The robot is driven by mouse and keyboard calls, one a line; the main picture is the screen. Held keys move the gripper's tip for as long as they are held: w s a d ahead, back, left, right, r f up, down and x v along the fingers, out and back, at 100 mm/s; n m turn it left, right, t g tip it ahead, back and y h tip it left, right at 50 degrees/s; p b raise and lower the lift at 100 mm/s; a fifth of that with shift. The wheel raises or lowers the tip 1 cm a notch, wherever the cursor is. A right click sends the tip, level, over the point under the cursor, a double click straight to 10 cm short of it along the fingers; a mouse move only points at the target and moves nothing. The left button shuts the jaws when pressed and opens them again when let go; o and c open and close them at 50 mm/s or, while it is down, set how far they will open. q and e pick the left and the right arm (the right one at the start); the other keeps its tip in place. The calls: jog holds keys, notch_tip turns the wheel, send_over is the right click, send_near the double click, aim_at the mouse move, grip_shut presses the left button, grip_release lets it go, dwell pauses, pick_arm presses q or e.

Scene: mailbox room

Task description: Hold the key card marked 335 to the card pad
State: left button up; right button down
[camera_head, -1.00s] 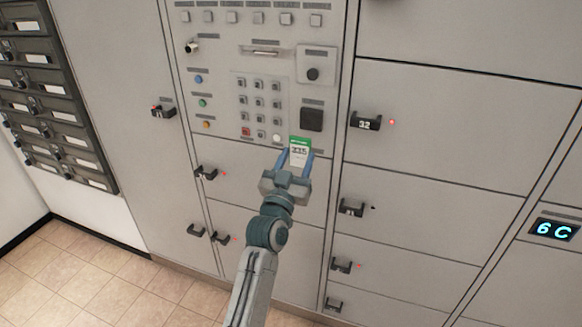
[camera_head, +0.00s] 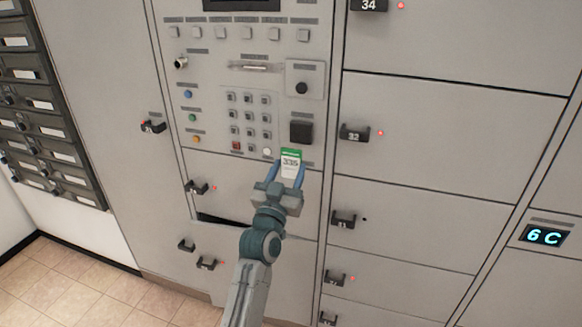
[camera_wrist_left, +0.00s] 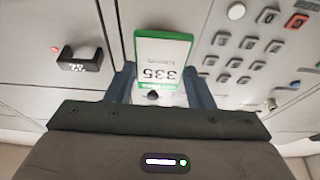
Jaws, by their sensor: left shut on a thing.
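The key card marked 335 (camera_head: 290,164), white with a green top band, is between the blue fingers of my left gripper (camera_head: 287,176), which is shut on it. In the left wrist view the card (camera_wrist_left: 163,55) appears upside down between the fingers (camera_wrist_left: 160,88). The card pad, seemingly the dark square (camera_head: 301,132) right of the keypad, is just above the card in the head view. A gap shows between them in the picture; their depth apart I cannot tell. In the wrist view the pad is not visible. My right gripper is not in view.
The keypad (camera_head: 249,117) is up and left of the card. Handle 32 (camera_head: 354,132) sticks out to the right, with other locker handles (camera_head: 343,219) below. A dark gap (camera_head: 222,220) shows along a locker door edge left of my arm.

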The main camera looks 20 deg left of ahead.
pick_arm(q)
jog(key=s, duration=0.6)
jog(key=shift+s+b, duration=0.3)
jog(key=shift+a, duration=0.1)
